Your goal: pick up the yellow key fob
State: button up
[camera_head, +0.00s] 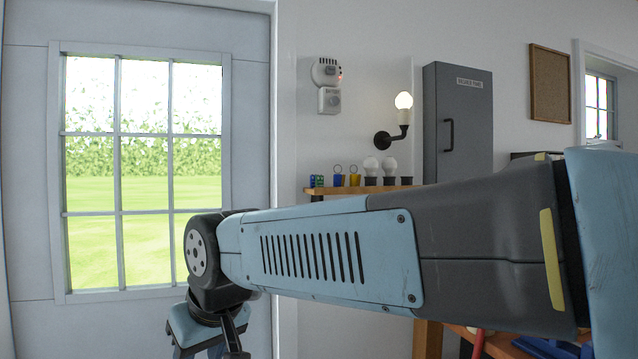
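The yellow key fob (354,178) stands upright on a wooden shelf (345,191) against the back wall, with its ring at the top. A blue key fob (338,179) stands just left of it. My arm reaches across the front of the view toward the left, below and in front of the shelf. My gripper (203,347) hangs at the arm's far end at the bottom left, in front of the door and well apart from the yellow fob. Its fingertips are cut off by the frame, so its opening cannot be seen.
Small green and blue items (316,181) sit at the shelf's left end. A grey cabinet (457,125) and a lit wall lamp (403,113) are beside the shelf. A windowed door (246,140) is left.

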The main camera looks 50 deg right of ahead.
aim_at(354, 179)
jog(key=u, duration=0.15)
jog(key=i, duration=1.1)
jog(key=z, duration=2.1)
jog(key=k, duration=0.55)
jog(key=z, duration=0.25)
jog(key=i, duration=0.55)
jog(key=u, duration=0.2)
jog(key=k, duration=0.25)
jog(key=z, duration=0.05)
